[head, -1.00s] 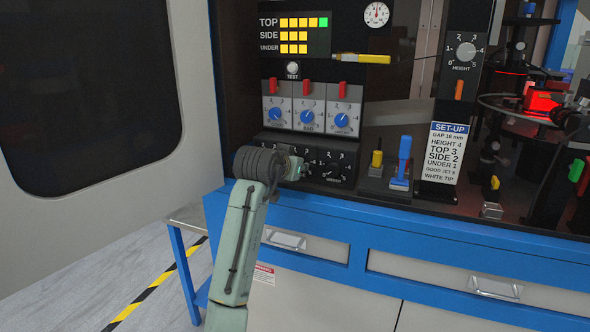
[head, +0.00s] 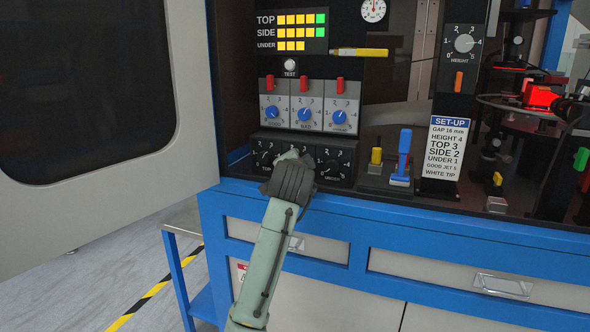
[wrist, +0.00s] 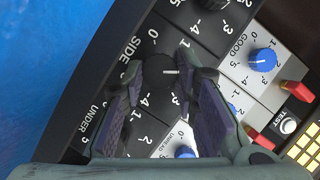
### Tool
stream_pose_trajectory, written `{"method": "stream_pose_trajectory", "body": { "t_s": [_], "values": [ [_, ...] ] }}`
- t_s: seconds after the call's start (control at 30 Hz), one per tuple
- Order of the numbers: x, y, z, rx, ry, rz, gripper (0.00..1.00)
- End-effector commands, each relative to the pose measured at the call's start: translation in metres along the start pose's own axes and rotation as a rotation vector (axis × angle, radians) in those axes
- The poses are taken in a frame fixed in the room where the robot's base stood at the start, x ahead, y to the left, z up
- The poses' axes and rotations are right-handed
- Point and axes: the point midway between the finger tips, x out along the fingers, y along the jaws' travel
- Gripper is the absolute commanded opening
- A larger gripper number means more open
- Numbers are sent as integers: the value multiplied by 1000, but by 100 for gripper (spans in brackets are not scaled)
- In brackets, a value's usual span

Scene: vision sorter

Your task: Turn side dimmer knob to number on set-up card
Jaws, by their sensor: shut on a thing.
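My gripper (wrist: 162,88) is shut on the black SIDE dimmer knob (wrist: 157,73), one finger on each side. The knob's white pointer line points right in the wrist view, toward a spot that the right finger covers. The 0, 1, 3 and 4 marks show around it. In the head view my gripper (head: 290,165) covers the middle of the black dimmer panel (head: 336,146). The white set-up card (head: 446,148) reads SIDE 2, with TOP 3 and UNDER 1. On the lamp display (head: 265,32), the SIDE row ends in a green square.
The TOP and UNDER knobs (head: 333,170) sit close on either side. Grey dials with blue knobs (head: 305,113) and red levers are just above. A blue lever (head: 404,145) and a yellow one (head: 376,157) stand at right. The blue bench edge (head: 400,212) runs below.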

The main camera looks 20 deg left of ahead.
Motion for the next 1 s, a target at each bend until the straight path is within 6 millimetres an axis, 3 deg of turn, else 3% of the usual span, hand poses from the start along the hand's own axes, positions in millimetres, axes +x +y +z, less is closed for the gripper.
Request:
{"method": "stream_pose_trajectory", "body": {
  "t_s": [0.3, 0.8, 0.83, 1.0],
  "values": [
    [1, 2, 1, 100, 0, -40, 0],
    [0, 1, 0, 116, 1, -48, 0],
    [0, 1, 0, 116, 1, -48, 28],
    [0, 1, 0, 115, 1, -48, 39]
  ]
}}
